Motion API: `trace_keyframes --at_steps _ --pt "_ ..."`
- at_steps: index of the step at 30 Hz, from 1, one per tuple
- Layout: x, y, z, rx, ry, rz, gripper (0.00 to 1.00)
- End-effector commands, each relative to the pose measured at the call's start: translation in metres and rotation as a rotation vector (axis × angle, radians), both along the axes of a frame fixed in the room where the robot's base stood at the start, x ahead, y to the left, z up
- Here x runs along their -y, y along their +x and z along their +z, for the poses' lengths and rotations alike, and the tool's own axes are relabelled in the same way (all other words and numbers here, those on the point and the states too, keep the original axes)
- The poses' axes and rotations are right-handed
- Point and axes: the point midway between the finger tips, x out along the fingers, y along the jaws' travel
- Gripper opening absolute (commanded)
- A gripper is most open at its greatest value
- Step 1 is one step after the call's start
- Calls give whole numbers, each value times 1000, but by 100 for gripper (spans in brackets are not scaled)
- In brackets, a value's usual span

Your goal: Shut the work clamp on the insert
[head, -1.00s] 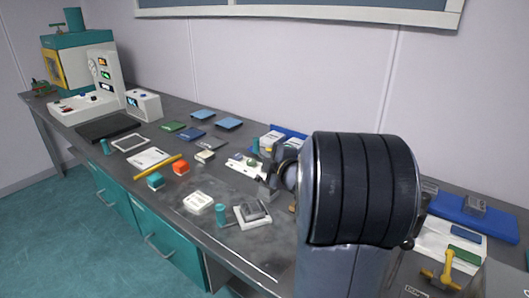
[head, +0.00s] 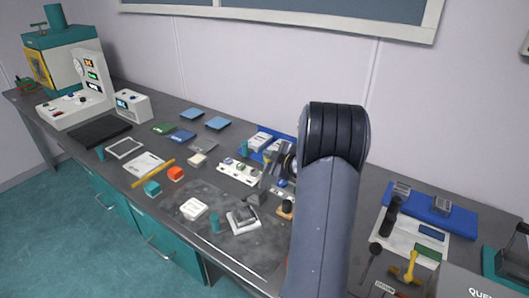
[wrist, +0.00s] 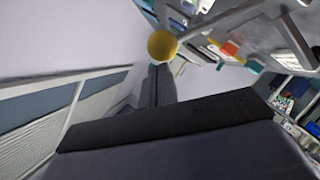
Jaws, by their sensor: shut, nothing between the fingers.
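My gripper (head: 268,182) is low over the middle of the bench in the head view, left of my arm. In the wrist view its fingers (wrist: 157,84) are together with nothing between them. A round yellow knob (wrist: 162,45) shows just beyond the fingertips; I cannot tell whether it touches them. It may be the work clamp's handle knob, but the clamp body and insert cannot be made out there. In the head view a small dark block (head: 255,198) sits just below my gripper; I cannot tell whether it belongs to the clamp.
An orange block (head: 176,174) lies farther left. A blue tray (head: 430,207) and yellow-handled tool (head: 408,268) are right of my arm.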

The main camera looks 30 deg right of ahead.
Motion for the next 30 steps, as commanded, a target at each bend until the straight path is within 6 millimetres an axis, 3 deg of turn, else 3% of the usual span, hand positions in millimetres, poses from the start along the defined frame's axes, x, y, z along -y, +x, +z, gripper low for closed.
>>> trace_keyframes --at_steps 12,30 --pt "28 11 -14 0 -2 -1 0" --pt "34 13 -19 -2 -3 -2 0"
